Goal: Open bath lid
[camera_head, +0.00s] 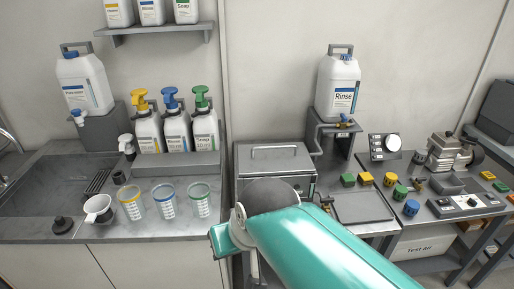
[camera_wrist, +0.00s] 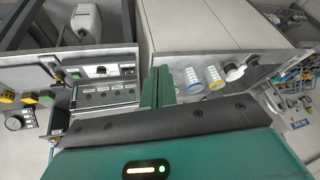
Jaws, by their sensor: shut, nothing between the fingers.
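The bath is a grey metal box (camera_head: 246,187) in the middle of the head view, left of the rinse stand. Its lid (camera_head: 276,160), with a long bar handle (camera_head: 274,147) on top, lies flat and looks closed. My teal arm crosses in front of the box and hides part of its front. In the wrist view, my gripper's green fingers (camera_wrist: 158,84) are together with nothing between them. They are apart from the lid handle as far as I can tell; the lid is not clear in that view.
Cups (camera_head: 167,200) and pump bottles (camera_head: 176,130) stand on the left counter (camera_head: 100,232). A rinse jug (camera_head: 338,88) stands on a raised stand at right. Coloured blocks (camera_head: 365,178) and a flat tray (camera_head: 362,207) lie right of the bath. A grey panel with knobs (camera_wrist: 105,96) shows left of my fingers.

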